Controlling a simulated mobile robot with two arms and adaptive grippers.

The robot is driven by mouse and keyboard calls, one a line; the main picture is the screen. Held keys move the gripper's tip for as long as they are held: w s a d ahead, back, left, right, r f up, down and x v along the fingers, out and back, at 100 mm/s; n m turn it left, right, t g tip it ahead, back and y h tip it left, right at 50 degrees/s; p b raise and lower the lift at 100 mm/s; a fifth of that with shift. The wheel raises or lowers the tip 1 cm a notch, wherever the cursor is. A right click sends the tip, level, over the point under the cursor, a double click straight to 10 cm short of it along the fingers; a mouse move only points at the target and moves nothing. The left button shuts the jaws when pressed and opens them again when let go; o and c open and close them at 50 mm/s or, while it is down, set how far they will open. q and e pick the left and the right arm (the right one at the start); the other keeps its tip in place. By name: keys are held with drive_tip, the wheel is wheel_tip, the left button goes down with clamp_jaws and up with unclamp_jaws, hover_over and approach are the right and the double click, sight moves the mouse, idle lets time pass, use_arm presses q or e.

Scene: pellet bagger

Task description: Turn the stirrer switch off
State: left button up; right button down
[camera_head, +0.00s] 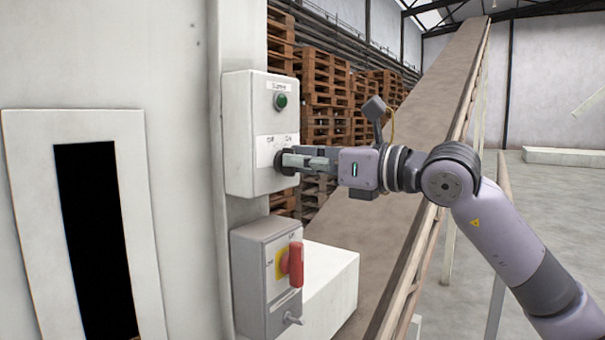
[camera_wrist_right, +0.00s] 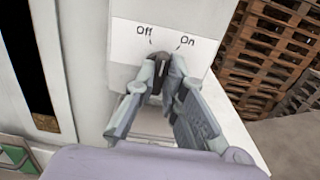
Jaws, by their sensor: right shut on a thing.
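The stirrer switch is a dark rotary knob (camera_head: 279,162) on the lower front of a white control box (camera_head: 243,135). In the right wrist view the knob (camera_wrist_right: 157,73) sits below a white label (camera_wrist_right: 163,38) with "Off" on the left and "On" on the right. My right gripper (camera_head: 287,161) reaches in from the right and is shut on the knob. Its fingers (camera_wrist_right: 164,72) stand on both sides of the knob and hide part of it. I cannot tell clearly which mark the knob points to. My left gripper is not in view.
A green round light or button (camera_head: 281,101) is above the switch. Below hangs a grey box (camera_head: 258,290) with a red handle (camera_head: 296,264) on a yellow plate. A sloping conveyor (camera_head: 425,110) and stacked pallets (camera_head: 320,80) stand behind. A dark slot (camera_head: 95,235) is at left.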

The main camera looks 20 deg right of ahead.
drive_tip(key=shift+s+a+f+n+b, duration=0.1)
drive_tip(key=shift+n+b, duration=0.95)
drive_tip(key=shift+n, duration=1.95)
drive_tip(key=c, duration=1.7)
unclamp_jaws()
drive_tip(key=shift+o, duration=0.2)
